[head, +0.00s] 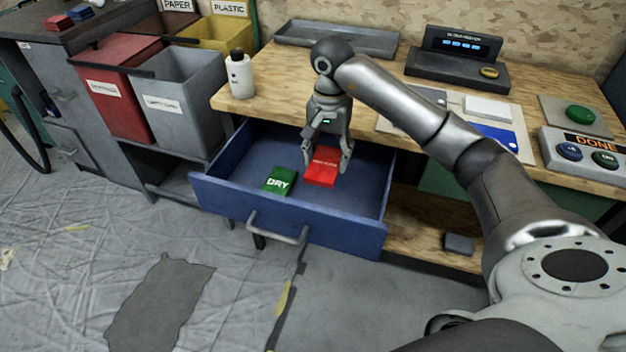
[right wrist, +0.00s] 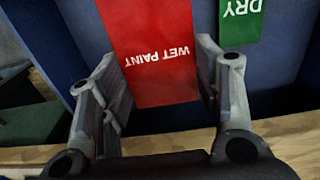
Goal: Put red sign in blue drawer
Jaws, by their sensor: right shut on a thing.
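The red sign (head: 322,174), lettered "WET PAINT" in the right wrist view (right wrist: 160,75), is inside the open blue drawer (head: 232,203). My right gripper (head: 327,166) reaches down into the drawer and is shut on the red sign, with one finger at each side edge. In the right wrist view my right gripper (right wrist: 158,75) has the sign between its fingers. I cannot tell whether the sign touches the drawer floor. A green "DRY" sign (head: 279,181) lies in the drawer to its left. My left gripper is not in view.
The drawer is pulled out below the wooden workbench (head: 272,88). A white bottle (head: 240,73) stands on the bench's left end. A grey bin (head: 184,107) and a red bin (head: 117,92) stand at the left. A button box labelled "DONE" (head: 590,150) is at the right.

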